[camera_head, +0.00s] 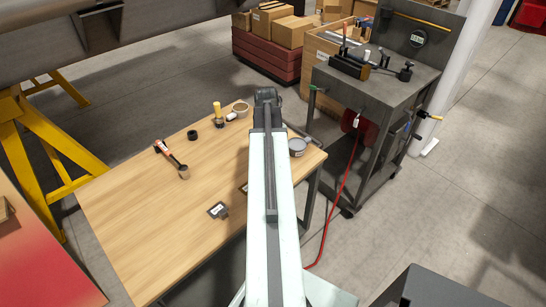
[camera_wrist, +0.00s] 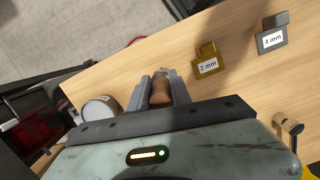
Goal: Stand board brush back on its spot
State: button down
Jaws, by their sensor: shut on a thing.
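My gripper (camera_wrist: 163,90) is shut on a brown, rounded piece (camera_wrist: 161,93), which I take to be the handle of the board brush. The piece sits between the two grey jaws, and its lower part is hidden by the gripper body. In the head view my arm reaches over the wooden table (camera_head: 130,215), with its dark end near the table's far edge; the jaws and the held piece are hidden there. A brush's spot cannot be made out in either view.
A grey round tin (camera_head: 298,146) stands right of my arm and close to my gripper in the wrist view (camera_wrist: 100,108). Tagged blocks marked 2 mm (camera_wrist: 206,63) and 4 mm (camera_wrist: 272,38) lie on the table. A black ring (camera_head: 192,135) and a dark-handled tool (camera_head: 172,158) lie left. A grey cart (camera_head: 375,85) stands right.

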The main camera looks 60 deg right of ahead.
jog(key=shift+f+b, duration=1.05)
jog(key=shift+r, duration=0.1)
jog(key=c, duration=1.1)
grip_release()
jog(key=r+p, duration=0.5)
jog(key=w+r+p, duration=0.1)
jog(key=r+p, duration=0.2)
jog(key=shift+d, duration=0.25)
